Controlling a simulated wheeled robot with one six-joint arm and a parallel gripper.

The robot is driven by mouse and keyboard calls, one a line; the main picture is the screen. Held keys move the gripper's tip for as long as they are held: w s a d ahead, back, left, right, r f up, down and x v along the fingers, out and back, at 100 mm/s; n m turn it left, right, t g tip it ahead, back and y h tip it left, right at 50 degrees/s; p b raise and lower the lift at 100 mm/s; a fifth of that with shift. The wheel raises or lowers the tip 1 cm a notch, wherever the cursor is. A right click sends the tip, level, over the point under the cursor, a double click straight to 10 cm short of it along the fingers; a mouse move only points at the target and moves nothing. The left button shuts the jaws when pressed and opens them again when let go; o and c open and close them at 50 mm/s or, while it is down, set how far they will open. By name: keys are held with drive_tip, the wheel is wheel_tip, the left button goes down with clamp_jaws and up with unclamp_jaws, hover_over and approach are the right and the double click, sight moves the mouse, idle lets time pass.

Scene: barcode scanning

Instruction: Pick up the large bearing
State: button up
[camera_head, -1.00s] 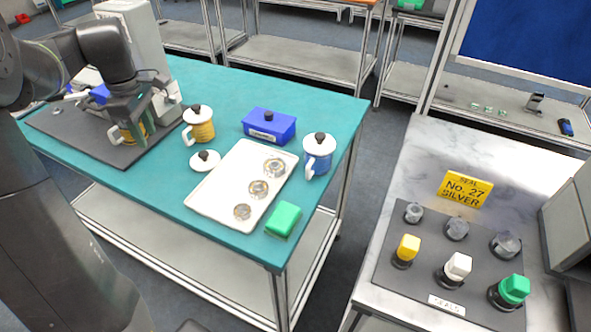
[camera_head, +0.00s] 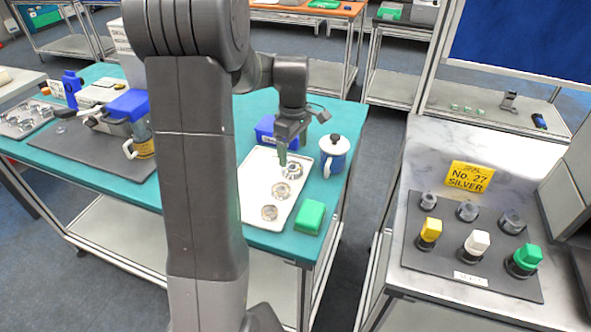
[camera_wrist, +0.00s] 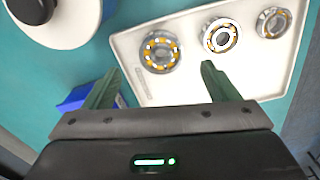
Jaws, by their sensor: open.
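The large bearing (camera_head: 294,171) lies at the far end of a white tray (camera_head: 253,190). Two smaller bearings, a middle one (camera_head: 281,191) and a near one (camera_head: 269,213), lie in a row with it. My gripper (camera_head: 283,159) is over the far end of the tray, close to the large bearing. In the wrist view my gripper (camera_wrist: 160,70) is open and empty. Its two green fingers stand apart, with the large bearing (camera_wrist: 160,52) lying ahead of and between the fingertips. I cannot tell the exact height above the tray.
A blue box (camera_head: 265,129) stands behind the tray, close to my gripper. A lidded blue-and-white mug (camera_head: 333,157) stands to the right. A green block (camera_head: 310,216) sits at the tray's near right corner. A marble table (camera_head: 420,170) with seals is further right.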

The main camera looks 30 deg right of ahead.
sight(293, 163)
drive_tip(key=shift+a+f+p, duration=0.1)
drive_tip(key=shift+f+p, duration=0.35)
drive_tip(key=shift+f, duration=2.45)
drive_tip(key=c, duration=1.3)
